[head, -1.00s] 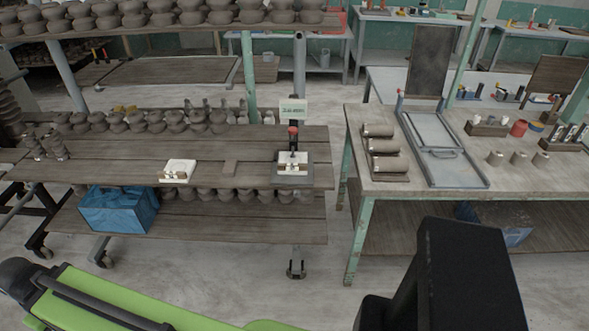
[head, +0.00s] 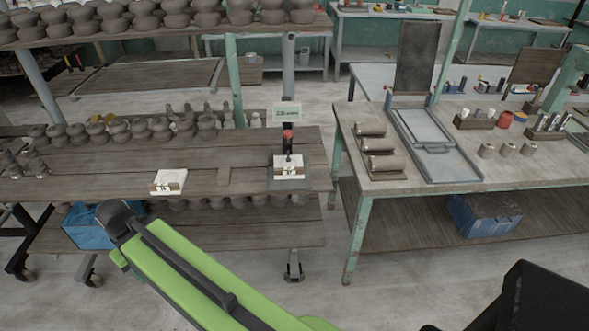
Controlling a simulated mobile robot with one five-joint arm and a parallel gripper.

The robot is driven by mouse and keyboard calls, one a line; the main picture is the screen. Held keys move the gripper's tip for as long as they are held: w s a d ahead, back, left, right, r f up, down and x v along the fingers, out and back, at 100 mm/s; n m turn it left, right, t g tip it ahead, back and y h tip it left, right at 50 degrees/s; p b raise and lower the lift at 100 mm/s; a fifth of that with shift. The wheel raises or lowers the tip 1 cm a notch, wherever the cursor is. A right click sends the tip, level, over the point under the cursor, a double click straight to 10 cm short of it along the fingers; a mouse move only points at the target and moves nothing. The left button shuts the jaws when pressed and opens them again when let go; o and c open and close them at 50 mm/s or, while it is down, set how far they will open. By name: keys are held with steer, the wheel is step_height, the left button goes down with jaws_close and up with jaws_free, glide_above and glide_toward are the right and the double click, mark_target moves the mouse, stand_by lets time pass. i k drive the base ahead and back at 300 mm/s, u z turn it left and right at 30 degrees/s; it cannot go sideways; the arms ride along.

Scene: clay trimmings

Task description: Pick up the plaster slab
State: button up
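Two white pieces that look like plaster slabs lie on the wooden middle shelf. The left slab (head: 163,177) lies directly on the boards and has small brown marks on its front side. The right white slab (head: 280,163) sits on a dark grey plate (head: 272,185), in front of a dark upright with a red top (head: 288,134). I cannot tell which is the one named. My gripper's fingers are not in view. My green arm link crosses the lower left, its black joint in front of the lower shelf. Neither slab is touched by any part of my arm that shows.
A small brown flat piece (head: 224,176) lies between the slabs. Several clay pots stand behind them. A small sign (head: 287,115) stands behind the right slab. A workbench (head: 400,184) stands right, beyond a gap.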

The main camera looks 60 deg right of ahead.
mark_target(282, 171)
steer(key=z, duration=0.1)
steer(key=i, duration=0.95)
steer(key=u, duration=0.1)
